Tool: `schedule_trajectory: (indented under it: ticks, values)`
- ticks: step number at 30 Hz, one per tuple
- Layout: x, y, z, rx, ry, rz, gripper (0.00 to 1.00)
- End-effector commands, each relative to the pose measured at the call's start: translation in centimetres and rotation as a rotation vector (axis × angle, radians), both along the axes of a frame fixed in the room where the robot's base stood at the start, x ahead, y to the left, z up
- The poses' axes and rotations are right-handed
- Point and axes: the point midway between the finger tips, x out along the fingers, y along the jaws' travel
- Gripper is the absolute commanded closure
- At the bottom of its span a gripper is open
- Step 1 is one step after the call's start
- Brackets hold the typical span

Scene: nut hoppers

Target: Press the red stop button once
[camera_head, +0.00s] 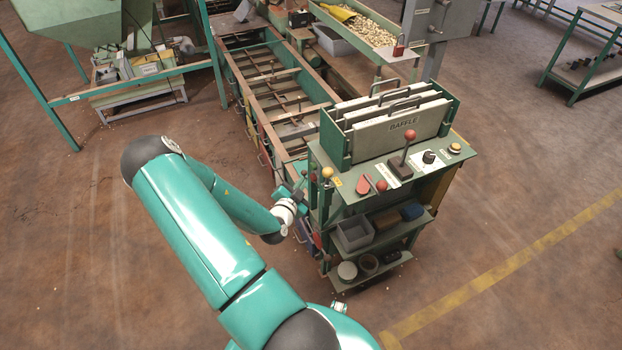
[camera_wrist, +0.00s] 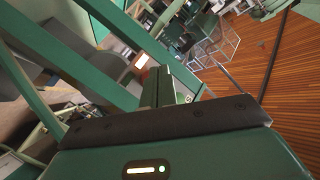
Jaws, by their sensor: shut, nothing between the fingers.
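A small round red button (camera_head: 381,185) is on the front edge of the green control console (camera_head: 345,196), in the head view. A flat red piece (camera_head: 363,185) lies just left of it. My gripper (camera_head: 303,181) is at the console's left side, close to a yellow ball knob (camera_head: 327,172) and apart from the red button. In the wrist view my shut, empty fingers (camera_wrist: 165,88) point past green frame bars. The red button cannot be made out in the wrist view.
A red-knobbed lever (camera_head: 410,135), a black dial (camera_head: 429,157) and an amber button (camera_head: 455,148) share the console top. BAFFLE plates (camera_head: 402,122) stand upright behind them. A grey bin (camera_head: 354,235) sits on the shelf below.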

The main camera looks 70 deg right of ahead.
Motion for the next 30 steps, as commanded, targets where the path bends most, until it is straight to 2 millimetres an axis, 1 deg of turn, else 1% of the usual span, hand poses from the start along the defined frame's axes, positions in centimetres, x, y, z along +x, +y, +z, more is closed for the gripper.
schedule_trajectory:
  ticks: [7,15,30]
  values:
    - [-0.07,-0.06,0.00,0.000,0.000,0.000,1.00]
    - [-0.66,-0.61,0.00,0.000,0.000,-0.001,1.00]
    - [-0.75,-0.74,-0.01,0.000,0.000,0.000,1.00]
